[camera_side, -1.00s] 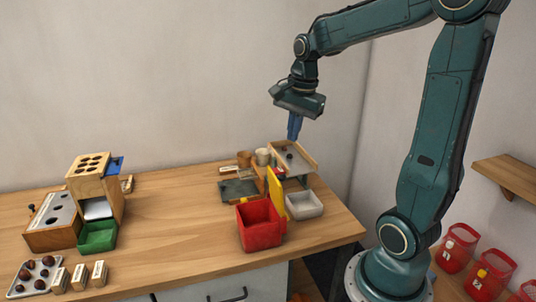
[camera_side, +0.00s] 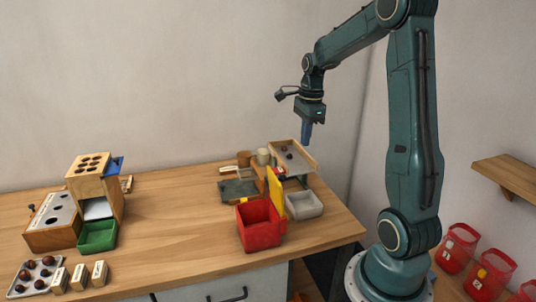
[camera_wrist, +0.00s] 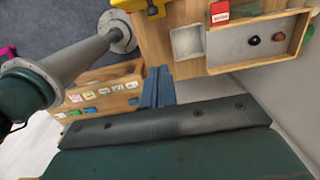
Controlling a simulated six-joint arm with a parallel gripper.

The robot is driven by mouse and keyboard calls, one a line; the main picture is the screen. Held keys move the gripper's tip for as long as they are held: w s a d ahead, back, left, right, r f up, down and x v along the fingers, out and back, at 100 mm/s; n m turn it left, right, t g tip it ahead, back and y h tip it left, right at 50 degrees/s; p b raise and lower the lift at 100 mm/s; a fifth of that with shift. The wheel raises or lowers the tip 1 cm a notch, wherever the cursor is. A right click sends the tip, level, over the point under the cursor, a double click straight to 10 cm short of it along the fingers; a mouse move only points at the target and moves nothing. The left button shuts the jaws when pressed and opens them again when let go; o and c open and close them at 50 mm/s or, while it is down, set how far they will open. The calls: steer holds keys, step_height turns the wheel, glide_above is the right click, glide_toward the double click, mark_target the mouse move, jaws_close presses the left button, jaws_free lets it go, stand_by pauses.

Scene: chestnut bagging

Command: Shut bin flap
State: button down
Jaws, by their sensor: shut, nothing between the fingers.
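A yellow upright panel (camera_side: 277,192), which may be the flap, stands between the red bin (camera_side: 258,224) and the white bin (camera_side: 304,205) in the side view. A yellow part (camera_wrist: 128,5) also shows at the top edge of the wrist view, and the white bin (camera_wrist: 187,42) lies below and right of it. My gripper (camera_side: 306,141) is shut and empty. It points down in the air by the right end of the wooden sloped tray (camera_side: 291,168), apart from the panel. Its blue fingers (camera_wrist: 158,90) are together in the wrist view.
Two chestnuts lie in the sloped tray, beside a wooden stand with cups (camera_side: 262,157). A wooden dispenser (camera_side: 88,178), green bin (camera_side: 97,236) and chestnut tray (camera_side: 35,274) stand at left. The table middle is clear. Red containers (camera_side: 460,247) stand at right.

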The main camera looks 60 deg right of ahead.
mark_target(273, 183)
steer(key=w+a+f, duration=0.3)
steer(key=f, duration=0.6)
steer(key=shift+f, duration=0.4)
steer(key=shift+w+a+r+g+h, duration=0.15)
steer(key=shift+w+a+g+h, duration=0.2)
steer(key=shift+w+a, duration=0.2)
stand_by(0.5)
steer(key=shift+w+a+r+g+h, duration=0.1)
steer(key=shift+w+a+g+h, duration=0.75)
steer(key=shift+w+a, duration=0.35)
steer(key=shift+w+a+f+g+h, duration=0.2)
steer(key=shift+w+a+g+h, duration=0.55)
steer(key=shift+w+a, duration=0.2)
steer(key=w+a+f+g+h, duration=0.1)
steer(key=w+a+f, duration=0.6)
steer(key=f, duration=0.2)
steer(key=shift+a+f, duration=0.15)
steer(key=shift+f, duration=0.05)
